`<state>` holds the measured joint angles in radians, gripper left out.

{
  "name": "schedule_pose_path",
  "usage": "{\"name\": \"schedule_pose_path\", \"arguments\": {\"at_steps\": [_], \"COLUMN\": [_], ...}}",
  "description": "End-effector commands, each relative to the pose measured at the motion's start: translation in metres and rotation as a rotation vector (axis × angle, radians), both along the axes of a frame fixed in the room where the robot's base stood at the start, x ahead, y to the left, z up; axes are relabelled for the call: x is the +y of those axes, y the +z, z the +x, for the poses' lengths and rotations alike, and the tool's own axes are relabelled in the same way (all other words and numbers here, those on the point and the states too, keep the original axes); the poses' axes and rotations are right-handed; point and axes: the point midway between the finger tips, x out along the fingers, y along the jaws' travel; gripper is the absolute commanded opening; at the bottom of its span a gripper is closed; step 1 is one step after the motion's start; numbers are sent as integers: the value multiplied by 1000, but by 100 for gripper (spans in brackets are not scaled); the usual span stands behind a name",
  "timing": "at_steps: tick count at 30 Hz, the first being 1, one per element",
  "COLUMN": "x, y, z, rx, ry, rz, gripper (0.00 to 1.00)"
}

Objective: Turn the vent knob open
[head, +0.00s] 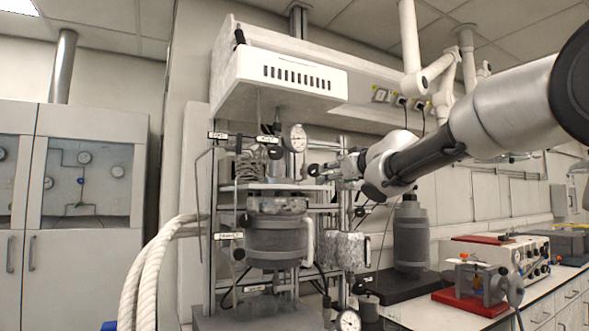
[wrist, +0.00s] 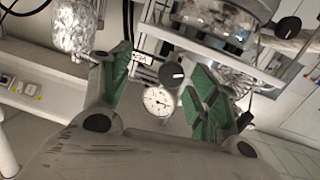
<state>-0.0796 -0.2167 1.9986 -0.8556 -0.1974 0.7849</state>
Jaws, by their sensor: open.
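A round black knob (wrist: 172,73) with a light mark shows in the wrist view, between my gripper's fingers in the picture. My gripper (wrist: 160,68) has green-padded fingers spread apart, with nothing held between them. A small label (wrist: 140,57) sits by the knob; its text is too small to read, so I cannot confirm this is the vent knob. In the head view my gripper (head: 338,169) reaches in from the right at the reactor frame. A dark knob (head: 313,170) shows just left of it. Contact is not clear.
A white-faced gauge (wrist: 158,101) shows close to the knob. Another black knob (wrist: 288,27) is at the upper right. The reactor vessel (head: 276,238) hangs below my gripper in the head view, with a foil-wrapped part (head: 345,250) beside it. A dial gauge (head: 298,138) stands above.

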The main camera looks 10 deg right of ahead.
Motion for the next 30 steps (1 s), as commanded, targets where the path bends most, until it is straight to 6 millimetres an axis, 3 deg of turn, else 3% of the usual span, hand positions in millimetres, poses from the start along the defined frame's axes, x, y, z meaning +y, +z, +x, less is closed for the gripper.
{"name": "schedule_pose_path", "arguments": {"at_steps": [7, 21, 30], "x": [21, 42, 44], "y": [18, 18, 18], "z": [0, 64, 70], "rx": [-79, -79, -79], "ry": [87, 87, 86], "rz": [16, 12, 12], "gripper": [60, 60, 60]}}
